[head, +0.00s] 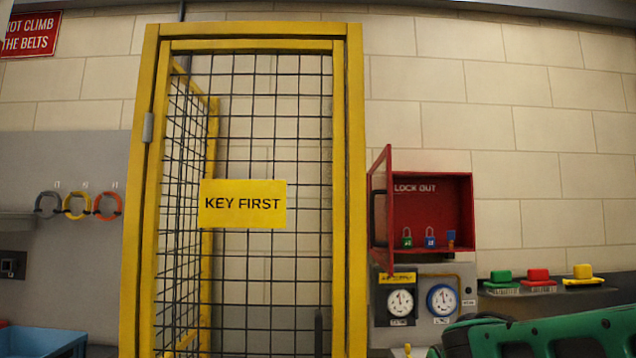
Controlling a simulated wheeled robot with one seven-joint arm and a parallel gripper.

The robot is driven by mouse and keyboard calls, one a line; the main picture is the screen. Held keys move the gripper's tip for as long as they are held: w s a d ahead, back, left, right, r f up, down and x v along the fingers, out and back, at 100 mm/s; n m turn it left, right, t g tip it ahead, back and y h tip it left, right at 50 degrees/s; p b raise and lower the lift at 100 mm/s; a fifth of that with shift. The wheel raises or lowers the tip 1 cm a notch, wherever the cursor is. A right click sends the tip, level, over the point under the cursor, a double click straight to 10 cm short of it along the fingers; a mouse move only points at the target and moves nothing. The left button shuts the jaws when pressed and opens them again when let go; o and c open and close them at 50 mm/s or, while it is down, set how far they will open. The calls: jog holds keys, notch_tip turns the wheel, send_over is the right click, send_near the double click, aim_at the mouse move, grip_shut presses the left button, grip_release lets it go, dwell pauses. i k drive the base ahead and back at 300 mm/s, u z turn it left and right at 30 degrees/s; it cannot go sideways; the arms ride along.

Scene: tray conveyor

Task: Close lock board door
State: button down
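The lock board is a red wall box (455,188) marked LOCK OUT, right of the yellow cage in the head view. Its red-framed door (389,205) stands open, swung out from the left side and seen nearly edge-on. A dark handle shows at the door. Inside hang a green padlock (407,238), a blue padlock (430,238) and a small blue and orange item (451,240). My gripper is not in view.
A yellow mesh cage gate (355,190) with a KEY FIRST sign (243,204) stands left of the box. Two gauges (401,303) (441,300) sit below it. Coloured buttons (538,276) are at the right. A blue bin (40,341) is at lower left.

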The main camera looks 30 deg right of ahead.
aim_at(375, 173)
jog(key=u, duration=0.25)
jog(key=k, duration=1.35)
jog(key=z, duration=0.65)
jog(key=i, duration=1)
jog(key=u, duration=0.05)
